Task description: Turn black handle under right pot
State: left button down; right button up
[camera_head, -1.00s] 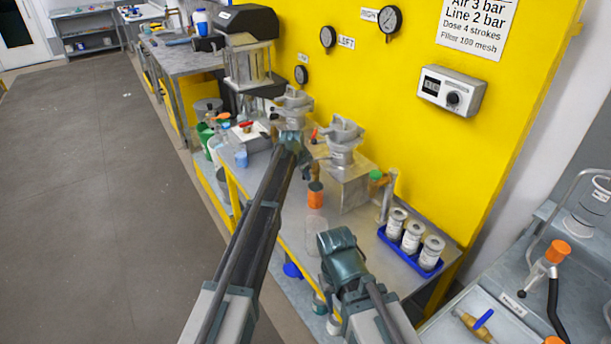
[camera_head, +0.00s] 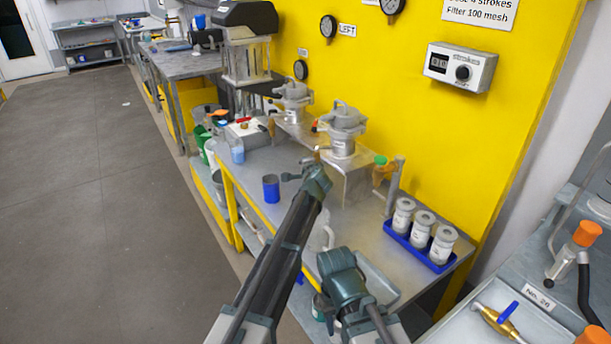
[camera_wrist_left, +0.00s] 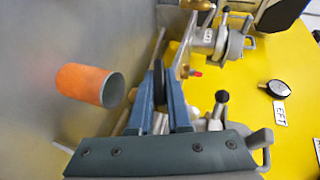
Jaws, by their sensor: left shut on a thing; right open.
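The right pot (camera_head: 343,130) is a grey metal vessel on a steel stand on the bench. The left pot (camera_head: 292,100) stands beyond it. My left gripper (camera_head: 316,178) is in front of and below the right pot. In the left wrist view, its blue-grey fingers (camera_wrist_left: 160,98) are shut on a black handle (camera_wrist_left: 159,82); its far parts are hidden. The head view does not show this handle clearly. My right gripper (camera_head: 340,262) is open and empty, low over the bench's near edge.
A blue cup (camera_head: 271,188) stands left of my left gripper. An orange cup (camera_wrist_left: 85,84) shows in the left wrist view. A blue tray (camera_head: 440,266) holds white jars at right. A steel post (camera_head: 396,185) stands right of the right pot.

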pick_arm(q)
jog(key=t+b, duration=0.1)
jog(key=b, duration=0.1)
jog(key=m+t+b, duration=0.1)
jog(key=b, duration=0.1)
jog(key=shift+s+f+t+y+b, duration=0.1)
jog(key=shift+f+t+y+b, duration=0.25)
jog(key=shift+t+y+b, duration=0.05)
jog(key=shift+r+t+y+b, duration=0.25)
jog(key=shift+t+b, duration=0.25)
jog(key=shift+b, duration=0.25)
jog(key=c, duration=0.9)
grip_release()
jog(key=shift+o, duration=0.2)
